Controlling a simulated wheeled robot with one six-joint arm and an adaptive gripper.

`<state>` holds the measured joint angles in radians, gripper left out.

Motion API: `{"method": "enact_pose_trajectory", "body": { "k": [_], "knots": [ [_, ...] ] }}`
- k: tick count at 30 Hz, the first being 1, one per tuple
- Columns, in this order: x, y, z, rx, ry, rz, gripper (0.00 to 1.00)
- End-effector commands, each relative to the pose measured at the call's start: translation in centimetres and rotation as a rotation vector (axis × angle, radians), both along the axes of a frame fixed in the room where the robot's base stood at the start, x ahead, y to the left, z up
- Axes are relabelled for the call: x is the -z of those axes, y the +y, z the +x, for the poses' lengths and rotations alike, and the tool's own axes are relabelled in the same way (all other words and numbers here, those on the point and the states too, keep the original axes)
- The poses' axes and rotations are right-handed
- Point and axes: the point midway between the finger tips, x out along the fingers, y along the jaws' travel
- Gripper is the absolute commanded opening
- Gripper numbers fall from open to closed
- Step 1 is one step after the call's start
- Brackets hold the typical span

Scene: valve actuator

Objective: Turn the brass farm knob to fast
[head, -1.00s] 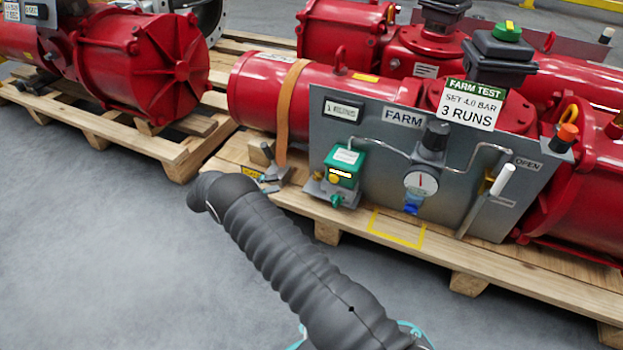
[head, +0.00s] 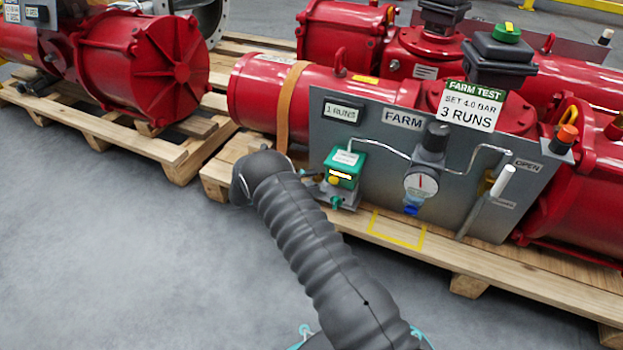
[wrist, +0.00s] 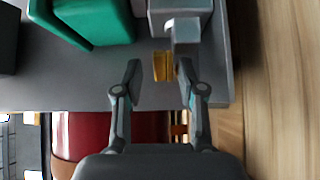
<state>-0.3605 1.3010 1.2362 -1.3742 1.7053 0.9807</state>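The brass knob (wrist: 163,66) shows in the wrist view beside a small grey block (wrist: 184,30), near the green box. My gripper (wrist: 160,70) is open, with one finger on each side of the knob. A gap shows at each finger in this view; whether the tips reach the knob in depth I cannot tell. In the head view the green box (head: 344,168) is mounted at the lower left of the grey FARM panel (head: 440,185).
A gauge (head: 420,184) and a white-handled lever (head: 497,190) are on the panel, right of the green box. A small display (head: 343,112) reads "1 RUNS". Red actuators (head: 270,90) rest on a wooden pallet (head: 450,262). Grey floor is clear at the left.

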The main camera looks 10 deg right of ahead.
Motion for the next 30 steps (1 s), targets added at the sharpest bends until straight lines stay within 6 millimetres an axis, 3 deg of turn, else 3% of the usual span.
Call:
{"method": "enact_pose_trajectory", "body": {
  "k": [12,17,30],
  "knots": [
    [0.03,-0.76,0.08,-0.001,0.001,0.000,0.40],
    [0.01,-0.74,0.09,-0.001,0.001,0.000,0.00],
    [-0.35,-0.73,-0.04,-0.046,0.000,-0.004,0.00]
  ]
}}
